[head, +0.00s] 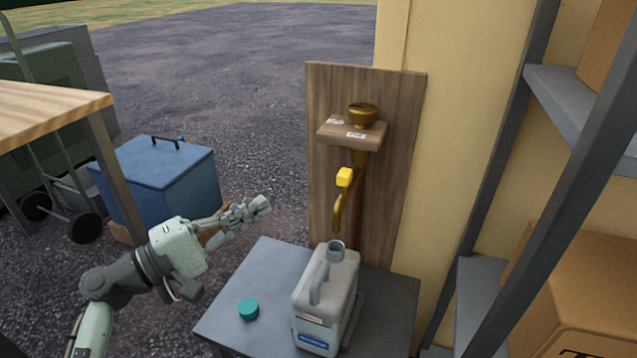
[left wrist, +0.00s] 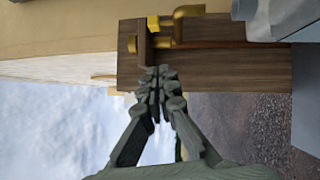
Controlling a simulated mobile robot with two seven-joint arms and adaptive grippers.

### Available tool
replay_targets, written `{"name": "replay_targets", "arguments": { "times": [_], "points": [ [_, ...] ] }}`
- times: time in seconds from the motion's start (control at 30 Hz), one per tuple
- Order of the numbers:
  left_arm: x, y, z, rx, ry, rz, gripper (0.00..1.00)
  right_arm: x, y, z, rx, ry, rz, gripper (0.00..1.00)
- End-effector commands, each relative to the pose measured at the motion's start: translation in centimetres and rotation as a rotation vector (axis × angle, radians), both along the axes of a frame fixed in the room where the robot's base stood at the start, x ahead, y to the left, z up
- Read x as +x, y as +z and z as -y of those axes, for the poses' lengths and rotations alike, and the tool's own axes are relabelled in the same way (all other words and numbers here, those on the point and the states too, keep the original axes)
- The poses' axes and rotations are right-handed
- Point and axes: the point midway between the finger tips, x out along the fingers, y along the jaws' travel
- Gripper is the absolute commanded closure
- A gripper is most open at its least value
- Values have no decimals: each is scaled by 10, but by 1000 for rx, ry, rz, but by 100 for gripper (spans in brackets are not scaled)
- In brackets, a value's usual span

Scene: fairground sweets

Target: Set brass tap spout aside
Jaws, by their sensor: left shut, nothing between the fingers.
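The brass tap spout (head: 339,212) hangs down below a yellow tap handle (head: 345,177) on an upright wooden board (head: 320,160). It curves down just above the open neck of a grey jug (head: 325,300). The spout also shows in the left wrist view (left wrist: 190,11), at the top, beside the yellow handle (left wrist: 153,23). My left gripper (head: 263,205) is shut and empty, left of the board and apart from the spout. In the left wrist view its closed fingers (left wrist: 156,72) show in front of the board. My right gripper is not in view.
The jug stands on a grey table (head: 265,270) with a teal cap (head: 248,309) to its left. A small wooden shelf (head: 350,133) with labels sticks out above the handle. A blue bin (head: 160,185) stands behind my left arm. Metal shelving (head: 575,110) with cardboard boxes is at right.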

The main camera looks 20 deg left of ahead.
Motion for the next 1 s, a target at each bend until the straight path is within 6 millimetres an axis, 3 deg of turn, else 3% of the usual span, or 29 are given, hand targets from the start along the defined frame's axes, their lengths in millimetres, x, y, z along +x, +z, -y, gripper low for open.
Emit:
{"name": "replay_targets", "arguments": {
  "times": [0.17, 0.4, 0.63, 1.0],
  "points": [
    [30, 10, 21, -1, -1, 5, 100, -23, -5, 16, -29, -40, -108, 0],
    [71, 16, 50, -1, 0, 3, 100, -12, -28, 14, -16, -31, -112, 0],
    [73, 20, 80, -2, 0, 1, 100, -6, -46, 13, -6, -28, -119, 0],
    [74, 19, 86, 1, 1, 0, 100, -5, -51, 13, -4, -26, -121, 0]
  ]
}}
